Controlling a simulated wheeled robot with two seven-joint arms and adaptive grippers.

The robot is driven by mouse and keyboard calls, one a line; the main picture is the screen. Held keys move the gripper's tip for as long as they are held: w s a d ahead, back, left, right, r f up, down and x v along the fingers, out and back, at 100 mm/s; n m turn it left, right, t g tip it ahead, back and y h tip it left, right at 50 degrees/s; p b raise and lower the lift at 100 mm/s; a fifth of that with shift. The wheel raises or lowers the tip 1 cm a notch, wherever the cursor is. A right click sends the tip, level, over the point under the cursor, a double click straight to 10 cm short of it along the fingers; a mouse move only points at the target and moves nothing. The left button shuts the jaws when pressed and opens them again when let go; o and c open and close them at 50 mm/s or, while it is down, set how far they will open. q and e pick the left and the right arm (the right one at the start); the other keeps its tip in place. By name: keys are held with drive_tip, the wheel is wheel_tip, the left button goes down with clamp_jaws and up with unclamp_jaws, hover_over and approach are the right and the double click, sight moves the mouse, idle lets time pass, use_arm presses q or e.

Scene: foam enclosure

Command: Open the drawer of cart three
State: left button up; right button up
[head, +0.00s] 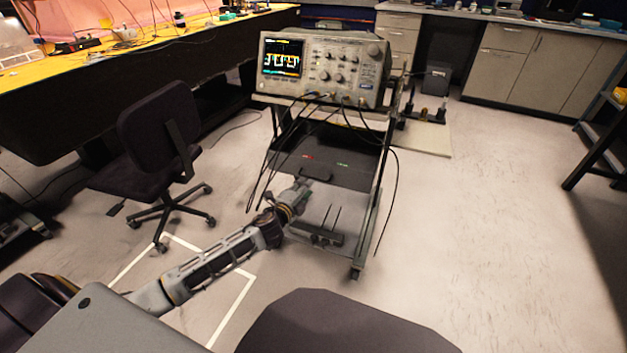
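A wheeled cart (368,222) stands in the middle of the head view, with an oscilloscope (322,68) on its top. Below the top is a dark drawer (345,176) with a small dark handle (316,174) at its front. I cannot tell how far out the drawer stands. My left gripper (304,184) is at the drawer's front, close to the handle. It is too small to tell whether it touches the handle or whether its fingers are open or shut. No number shows on the cart. My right gripper is not in view.
Black cables (394,190) hang from the oscilloscope past the cart's front and right side. A dark office chair (155,140) stands left of the cart by a long bench (95,88). The floor right of the cart is clear up to a dark rack (597,140).

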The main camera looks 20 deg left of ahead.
sight(314, 178)
use_arm(q)
drive_tip(key=shift+w+d+f+b, duration=0.1)
drive_tip(key=shift+w+f+b, duration=0.25)
drive_tip(key=shift+w, duration=0.95)
drive_tip(key=shift+w+f+b, duration=0.2)
drive_tip(key=shift+w+b, duration=0.2)
drive_tip(key=shift+w, duration=0.95)
drive_tip(key=shift+w+d+f+b, duration=0.1)
drive_tip(key=shift+w+f+b, duration=0.25)
drive_tip(key=shift+w, duration=0.95)
drive_tip(key=shift+r, duration=0.1)
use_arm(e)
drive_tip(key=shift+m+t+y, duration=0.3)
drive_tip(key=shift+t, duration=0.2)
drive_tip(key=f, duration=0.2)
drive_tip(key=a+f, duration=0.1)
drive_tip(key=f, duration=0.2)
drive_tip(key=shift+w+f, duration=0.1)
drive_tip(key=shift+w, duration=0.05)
use_arm(q)
clamp_jaws()
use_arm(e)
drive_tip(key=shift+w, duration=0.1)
